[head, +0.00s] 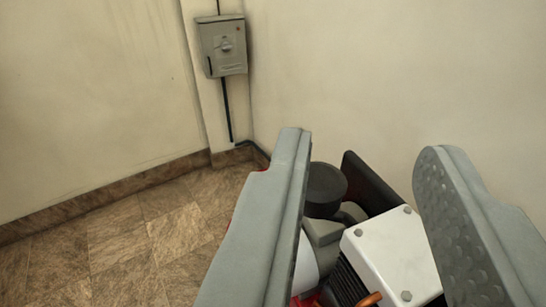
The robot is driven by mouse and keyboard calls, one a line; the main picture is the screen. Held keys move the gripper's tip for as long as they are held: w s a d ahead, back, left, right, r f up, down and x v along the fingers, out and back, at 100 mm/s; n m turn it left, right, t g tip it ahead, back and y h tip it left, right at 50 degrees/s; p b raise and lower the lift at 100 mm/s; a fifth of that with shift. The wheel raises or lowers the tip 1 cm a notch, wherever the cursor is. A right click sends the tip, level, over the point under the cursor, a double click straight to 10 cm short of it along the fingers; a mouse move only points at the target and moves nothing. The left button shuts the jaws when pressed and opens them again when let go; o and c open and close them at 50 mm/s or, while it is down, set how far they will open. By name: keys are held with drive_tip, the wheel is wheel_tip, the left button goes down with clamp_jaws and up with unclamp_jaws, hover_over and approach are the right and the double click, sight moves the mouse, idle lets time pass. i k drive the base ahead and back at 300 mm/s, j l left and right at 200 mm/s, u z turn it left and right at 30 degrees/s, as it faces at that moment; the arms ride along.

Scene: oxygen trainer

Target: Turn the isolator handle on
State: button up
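A grey wall box (212,62) hangs in the corner at the upper left, far from my gripper.
Below and beyond my fingers stands a machine with a white bolted cover (392,254), a dark cylinder (325,184) and a dark panel (372,182). A dark conduit (227,112) runs down from the box. Bare tiled floor (125,243) lies at the left.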

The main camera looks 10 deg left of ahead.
sight(226, 46)
drive_tip(key=i+j, duration=0.1)
drive_tip(key=j, duration=0.65)
drive_tip(key=i+j, duration=0.1)
drive_tip(key=j, duration=0.6)
drive_tip(key=i+j, duration=0.1)
drive_tip(key=j, duration=0.65)
drive_tip(key=i+j, duration=0.5)
drive_tip(key=i, duration=0.15)
drive_tip(key=i+l, duration=0.15)
drive_tip(key=i+l+z, duration=0.05)
drive_tip(key=i, duration=0.05)
